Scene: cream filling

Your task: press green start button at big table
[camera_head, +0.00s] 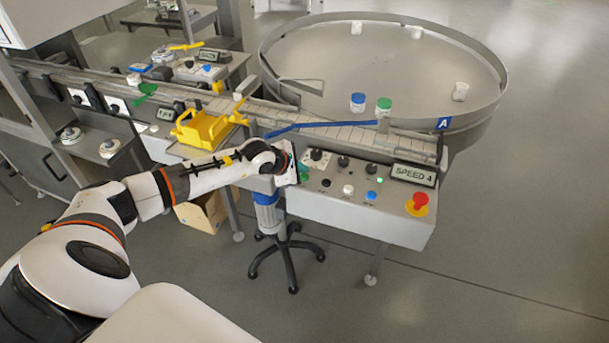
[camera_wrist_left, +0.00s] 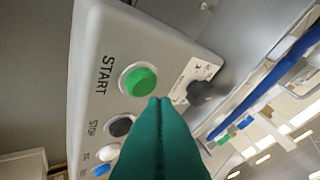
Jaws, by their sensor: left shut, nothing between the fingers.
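The green start button (camera_wrist_left: 141,80) sits on the grey control panel (camera_wrist_left: 97,28) beside the word START in the left wrist view. My left gripper (camera_wrist_left: 162,103) is shut and empty, its green fingers pressed together. In that view the fingertips show right beside the button's edge; I cannot tell whether they touch it. In the head view my left gripper (camera_head: 302,175) is at the left end of the control box (camera_head: 330,205), and the button is hidden behind it. My right gripper is not in view.
A black stop button (camera_wrist_left: 121,126), a white button (camera_wrist_left: 107,152) and a blue button (camera_wrist_left: 101,169) line up near the start button. A red emergency knob (camera_head: 418,203) and a SPEED 4 display (camera_head: 413,174) are at the box's right. A conveyor (camera_head: 335,135) runs behind.

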